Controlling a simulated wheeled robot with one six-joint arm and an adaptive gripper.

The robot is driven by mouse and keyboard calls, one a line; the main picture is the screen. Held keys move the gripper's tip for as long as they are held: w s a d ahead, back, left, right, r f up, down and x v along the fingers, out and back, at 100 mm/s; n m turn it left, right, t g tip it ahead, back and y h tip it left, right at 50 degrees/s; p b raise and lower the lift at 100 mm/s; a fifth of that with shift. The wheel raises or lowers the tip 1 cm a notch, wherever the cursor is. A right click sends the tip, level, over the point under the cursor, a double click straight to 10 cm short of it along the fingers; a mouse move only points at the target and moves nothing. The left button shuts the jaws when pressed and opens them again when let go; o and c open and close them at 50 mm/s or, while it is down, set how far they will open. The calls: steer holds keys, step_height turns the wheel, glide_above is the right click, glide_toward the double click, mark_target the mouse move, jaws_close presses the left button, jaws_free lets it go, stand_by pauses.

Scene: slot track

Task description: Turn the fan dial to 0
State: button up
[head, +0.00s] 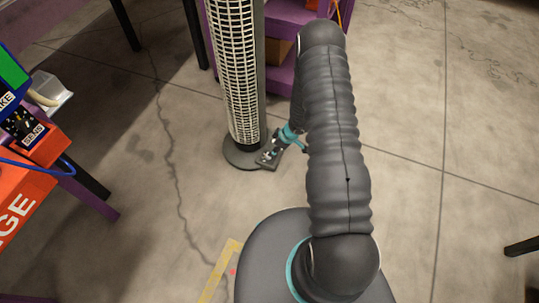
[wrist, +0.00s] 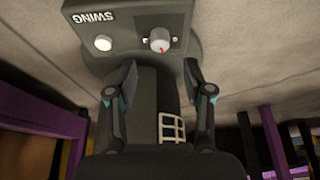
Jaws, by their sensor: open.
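The tower fan (head: 236,70) stands upright on its round dark base (head: 236,153) in the head view, with its small control panel (head: 268,157) low at its right side. In the wrist view the panel (wrist: 130,18) is upside down at the top. It carries the fan dial (wrist: 160,40), a pale round knob with a red mark towards the picture's bottom; its numbers cannot be read. Beside it sit a white button (wrist: 103,43) and the SWING label (wrist: 96,16). My gripper (wrist: 160,70) is open, its two fingers apart below the dial in the picture, with nothing held.
A purple shelf (head: 283,20) stands behind the fan. At the left are an orange box (head: 38,150) with a switch panel and purple table legs (head: 92,197).

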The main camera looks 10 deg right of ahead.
steer(key=x, duration=0.6)
steer(key=shift+w+f+b, duration=0.1)
steer(key=shift+f+b, duration=0.25)
jaws_close()
